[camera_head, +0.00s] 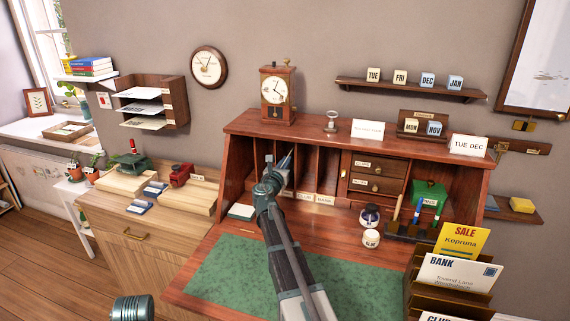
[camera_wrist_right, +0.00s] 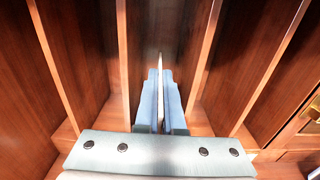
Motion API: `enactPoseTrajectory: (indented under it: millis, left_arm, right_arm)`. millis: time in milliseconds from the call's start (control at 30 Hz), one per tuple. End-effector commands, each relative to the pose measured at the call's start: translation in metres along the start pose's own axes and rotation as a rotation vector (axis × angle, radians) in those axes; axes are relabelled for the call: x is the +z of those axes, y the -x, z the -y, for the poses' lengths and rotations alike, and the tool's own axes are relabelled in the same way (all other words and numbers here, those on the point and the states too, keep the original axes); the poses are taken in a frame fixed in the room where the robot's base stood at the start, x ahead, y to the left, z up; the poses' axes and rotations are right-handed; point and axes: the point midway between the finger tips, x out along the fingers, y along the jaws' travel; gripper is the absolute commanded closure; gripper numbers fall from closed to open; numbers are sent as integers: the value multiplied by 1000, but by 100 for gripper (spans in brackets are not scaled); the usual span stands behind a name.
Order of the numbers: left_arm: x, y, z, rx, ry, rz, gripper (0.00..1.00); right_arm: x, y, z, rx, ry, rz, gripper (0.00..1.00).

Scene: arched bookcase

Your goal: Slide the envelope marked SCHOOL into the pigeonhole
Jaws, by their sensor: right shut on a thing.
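My right gripper (camera_head: 283,166) is at the front of the pigeonholes of the red-brown desk (camera_head: 330,128). In the right wrist view the gripper (camera_wrist_right: 160,95) is shut on a thin pale envelope (camera_wrist_right: 160,66), seen edge-on and upright between the blue fingers. The envelope points into one pigeonhole (camera_wrist_right: 184,40), between two wooden dividers and apart from both as far as I can see. Its marking is not visible. In the head view my arm hides part of the pigeonholes and their labels; labels that seem to read CLUB and BANK (camera_head: 325,199) show to its right.
A stepped rack (camera_head: 440,275) at the lower right holds envelopes marked SALE, BANK and CLUB. An ink bottle (camera_head: 370,215), a white jar (camera_head: 371,238) and a pen stand (camera_head: 408,230) are on the desk to the right. The green desk mat (camera_head: 225,262) is otherwise clear.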

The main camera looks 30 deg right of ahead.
Motion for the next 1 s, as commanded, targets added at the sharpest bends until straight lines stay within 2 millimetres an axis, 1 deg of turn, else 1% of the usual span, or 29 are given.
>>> enactPoseTrajectory:
  millis: [767,800,867,900,967,1000]
  left_arm:
    - [0,0,0,0,0,0,50]
    - [0,0,0,0,0,0,50]
    - [0,0,0,0,0,0,50]
    - [0,0,0,0,0,0,50]
    - [0,0,0,0,0,0,50]
    - [0,0,0,0,0,0,50]
  right_arm:
    - [0,-19,0,-1,0,0,100]
    - [0,-18,0,0,0,0,89]
    - [0,-18,0,0,0,0,78]
    - [0,-18,0,0,0,0,71]
    - [0,-18,0,0,0,0,60]
    - [0,-18,0,0,0,0,60]
